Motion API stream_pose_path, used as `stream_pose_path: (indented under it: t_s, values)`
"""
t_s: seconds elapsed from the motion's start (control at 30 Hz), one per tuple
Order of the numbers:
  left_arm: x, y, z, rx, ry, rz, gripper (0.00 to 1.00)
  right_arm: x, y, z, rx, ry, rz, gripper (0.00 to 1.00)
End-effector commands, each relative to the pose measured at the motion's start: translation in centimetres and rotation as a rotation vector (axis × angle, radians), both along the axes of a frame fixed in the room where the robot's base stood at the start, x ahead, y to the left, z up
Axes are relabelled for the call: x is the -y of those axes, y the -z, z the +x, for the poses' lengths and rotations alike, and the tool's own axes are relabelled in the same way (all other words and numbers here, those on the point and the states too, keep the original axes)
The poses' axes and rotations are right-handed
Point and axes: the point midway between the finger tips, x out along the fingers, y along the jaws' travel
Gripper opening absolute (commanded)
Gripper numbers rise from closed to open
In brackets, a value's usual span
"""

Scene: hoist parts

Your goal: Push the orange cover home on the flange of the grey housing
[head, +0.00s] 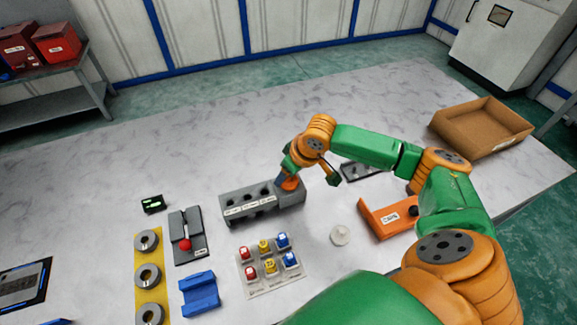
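A long grey block (240,205) with several dark openings and white labels along its front lies mid-table; I take it for the grey housing. A small orange piece (291,184) is at its right end, directly below my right gripper; it may be the orange cover. My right gripper (290,168) points down there, at the end of the arm coming in from the right. Its fingertips are small and partly hidden, so I cannot tell whether they grip the piece. The flange and any gap at it cannot be made out. My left gripper is not in view.
A labelled orange bracket-like part (385,218) and a white round knob (340,235) lie to the right. A button panel (268,285), blue block (199,294), red-knobbed grey fixture (188,252) and yellow strip with rings (148,258) lie in front. A brown tray (482,127) stands back right.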

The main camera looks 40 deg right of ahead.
Motion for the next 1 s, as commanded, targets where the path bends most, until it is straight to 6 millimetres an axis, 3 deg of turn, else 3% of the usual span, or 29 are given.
stream_pose_path:
  t_s: [1.0]
  values:
    - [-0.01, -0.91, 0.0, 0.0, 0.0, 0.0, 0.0, -0.01, 0.16, -0.05, -0.002, 0.0, 0.0, 0.13]
